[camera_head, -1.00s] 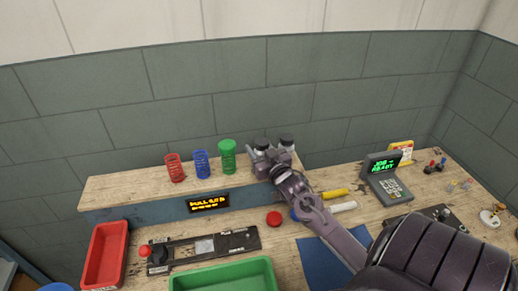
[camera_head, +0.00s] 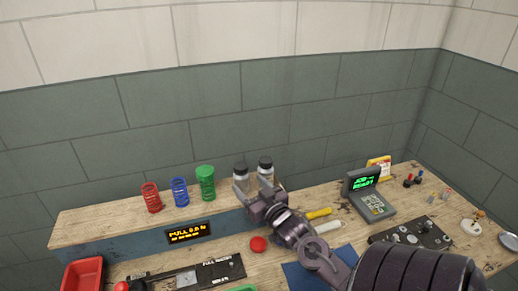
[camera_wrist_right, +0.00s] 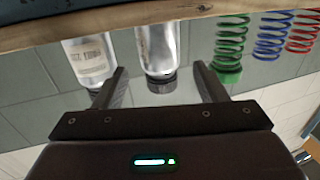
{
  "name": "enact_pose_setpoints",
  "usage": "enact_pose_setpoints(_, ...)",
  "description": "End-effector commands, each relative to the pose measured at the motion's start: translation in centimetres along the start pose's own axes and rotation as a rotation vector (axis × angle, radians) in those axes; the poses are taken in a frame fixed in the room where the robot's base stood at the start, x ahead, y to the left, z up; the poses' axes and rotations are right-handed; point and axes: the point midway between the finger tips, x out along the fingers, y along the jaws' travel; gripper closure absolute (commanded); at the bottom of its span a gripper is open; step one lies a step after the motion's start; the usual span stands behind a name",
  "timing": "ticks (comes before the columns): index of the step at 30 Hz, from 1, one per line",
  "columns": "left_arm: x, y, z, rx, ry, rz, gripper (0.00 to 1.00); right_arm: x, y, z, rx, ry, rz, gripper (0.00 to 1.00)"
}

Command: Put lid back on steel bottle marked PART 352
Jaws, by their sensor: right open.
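Two steel bottles stand side by side on the raised shelf in the head view, a left one (camera_head: 241,183) and a right one (camera_head: 265,172). Both have dark tops that look like lids. In the wrist view, which is upside down, one bottle (camera_wrist_right: 88,58) carries a printed label, too small to read surely. The other bottle (camera_wrist_right: 157,45) has a dark ribbed lid (camera_wrist_right: 161,84) and appears between my fingers. My right gripper (camera_head: 256,190) is open and empty, just in front of the bottles, not visibly touching them. My left gripper is not in view.
Red (camera_head: 151,198), blue (camera_head: 180,192) and green (camera_head: 206,183) springs stand left of the bottles on the shelf (camera_head: 100,222). A red round piece (camera_head: 258,244), yellow (camera_head: 319,213) and white (camera_head: 329,227) cylinders and a keypad terminal (camera_head: 371,196) are on the bench.

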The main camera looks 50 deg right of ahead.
Motion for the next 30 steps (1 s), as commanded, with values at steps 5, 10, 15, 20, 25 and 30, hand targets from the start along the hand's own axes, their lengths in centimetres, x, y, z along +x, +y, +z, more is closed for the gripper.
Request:
enact_pose_setpoints(5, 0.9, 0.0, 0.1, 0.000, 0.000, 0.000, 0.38, -3.0, 0.0, 0.2, 0.000, -0.002, 0.001, 0.35)
enact_pose_setpoints(10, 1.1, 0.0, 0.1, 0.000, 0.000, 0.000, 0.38, -4.3, 0.0, 0.1, 0.000, -0.001, 0.000, 0.35)
enact_pose_setpoints(15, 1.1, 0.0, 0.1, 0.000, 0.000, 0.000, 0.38, -4.6, 0.0, -0.1, 0.000, 0.001, 0.000, 0.35)
enact_pose_setpoints(20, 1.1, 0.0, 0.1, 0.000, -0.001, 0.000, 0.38, -4.5, 0.0, -0.1, 0.000, 0.001, 0.000, 0.35)
enact_pose_setpoints(25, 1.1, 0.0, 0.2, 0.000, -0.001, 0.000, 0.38, -4.5, 0.0, -0.1, 0.000, 0.001, 0.000, 0.35)
enact_pose_setpoints(30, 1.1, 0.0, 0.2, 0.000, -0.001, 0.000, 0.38, -4.5, 0.0, -0.1, 0.000, 0.001, 0.000, 0.35)
